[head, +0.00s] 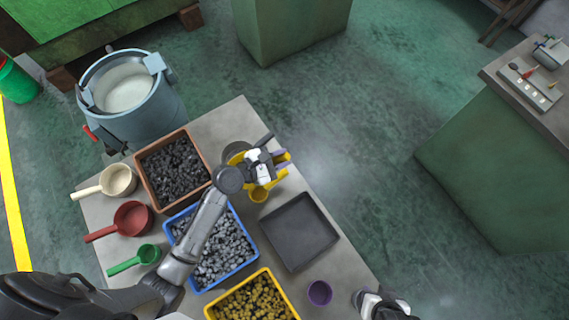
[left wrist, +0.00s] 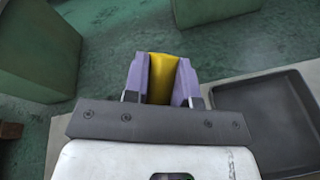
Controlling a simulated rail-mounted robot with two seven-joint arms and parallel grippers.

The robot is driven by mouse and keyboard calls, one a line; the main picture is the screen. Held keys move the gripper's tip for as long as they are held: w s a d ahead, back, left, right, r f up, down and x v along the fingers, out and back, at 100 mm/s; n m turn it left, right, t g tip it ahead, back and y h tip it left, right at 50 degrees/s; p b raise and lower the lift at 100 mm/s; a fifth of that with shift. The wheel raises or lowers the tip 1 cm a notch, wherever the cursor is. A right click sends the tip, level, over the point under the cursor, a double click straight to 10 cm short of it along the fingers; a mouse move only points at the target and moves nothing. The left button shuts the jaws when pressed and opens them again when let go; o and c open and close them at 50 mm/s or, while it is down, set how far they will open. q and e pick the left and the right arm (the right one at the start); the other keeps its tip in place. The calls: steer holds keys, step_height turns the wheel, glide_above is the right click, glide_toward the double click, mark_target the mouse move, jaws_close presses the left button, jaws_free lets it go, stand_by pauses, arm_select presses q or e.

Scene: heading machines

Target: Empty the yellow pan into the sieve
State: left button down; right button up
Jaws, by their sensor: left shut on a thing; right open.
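My left gripper (head: 277,161) is above the far edge of the table and is shut on the yellow pan (head: 285,157). A round grey thing with a dark handle, seemingly the sieve (head: 233,151), is partly hidden just left of the gripper. My right gripper (head: 380,300) is open at the lower edge.
Bins of black (head: 141,178), grey (head: 252,258) and yellow (head: 290,295) pieces stand on the table. White (head: 118,180), red (head: 133,218) and green (head: 149,254) pans lie left.

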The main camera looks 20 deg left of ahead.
arm_select(q)
steer(key=shift+w+a+r+n+h, duration=0.3)
steer(key=shift+w+a+r+n, duration=0.15)
steer(key=shift+a+r+n, duration=0.15)
steer(key=w+a+n+g+h+p, duration=0.1)
steer(key=w+a+n+h+p, duration=0.2)
steer(key=w+a+n, duration=0.4)
steer(key=shift+a+r+n, duration=0.2)
steer(key=shift+a+n, duration=0.5)
steer(key=shift+a, duration=0.55)
steer(key=shift+w, duration=0.1)
